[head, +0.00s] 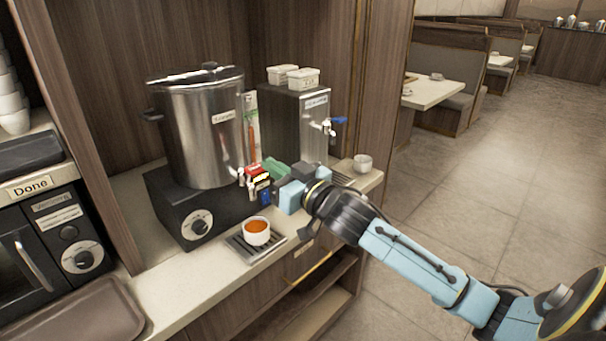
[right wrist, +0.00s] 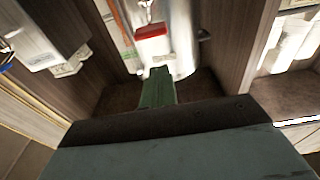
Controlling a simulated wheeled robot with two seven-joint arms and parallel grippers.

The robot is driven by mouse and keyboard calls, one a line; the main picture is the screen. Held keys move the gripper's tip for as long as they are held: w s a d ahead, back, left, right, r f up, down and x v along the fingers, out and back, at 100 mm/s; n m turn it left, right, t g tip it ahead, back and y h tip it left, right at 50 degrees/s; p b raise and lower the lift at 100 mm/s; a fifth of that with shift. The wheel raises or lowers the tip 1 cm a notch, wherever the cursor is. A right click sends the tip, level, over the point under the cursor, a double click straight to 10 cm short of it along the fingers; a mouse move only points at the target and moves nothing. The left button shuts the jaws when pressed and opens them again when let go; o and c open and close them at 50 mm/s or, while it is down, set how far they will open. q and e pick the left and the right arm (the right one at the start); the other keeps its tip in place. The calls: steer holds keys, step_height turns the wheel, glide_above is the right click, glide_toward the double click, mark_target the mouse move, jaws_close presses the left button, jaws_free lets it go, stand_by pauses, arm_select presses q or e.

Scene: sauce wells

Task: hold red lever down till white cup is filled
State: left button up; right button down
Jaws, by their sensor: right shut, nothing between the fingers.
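The red lever (head: 258,172) is on the tap at the foot of the large steel pot (head: 207,135). It also shows in the right wrist view (right wrist: 151,32), just beyond my fingers. The white cup (head: 257,238) stands upright on a drip tray (head: 249,254) below the taps. Orange-red sauce (head: 257,226) shows inside it, close under the rim. My right gripper (head: 268,187) is shut and empty, right beside the taps. In the right wrist view its fingers (right wrist: 159,72) point toward the red lever with a gap in the picture; contact cannot be told. My left gripper is out of view.
A second dispenser with a blue lever (head: 338,120) stands behind right, with an empty-looking white cup (head: 362,163) near it. A black machine (head: 55,235) and a brown tray (head: 85,315) are at left. The floor at right is open.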

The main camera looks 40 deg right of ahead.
steer(key=r+v, duration=0.1)
steer(key=v, duration=0.6)
steer(key=shift+s+f, duration=0.25)
steer(key=shift+s, duration=0.15)
steer(key=shift+d, duration=0.1)
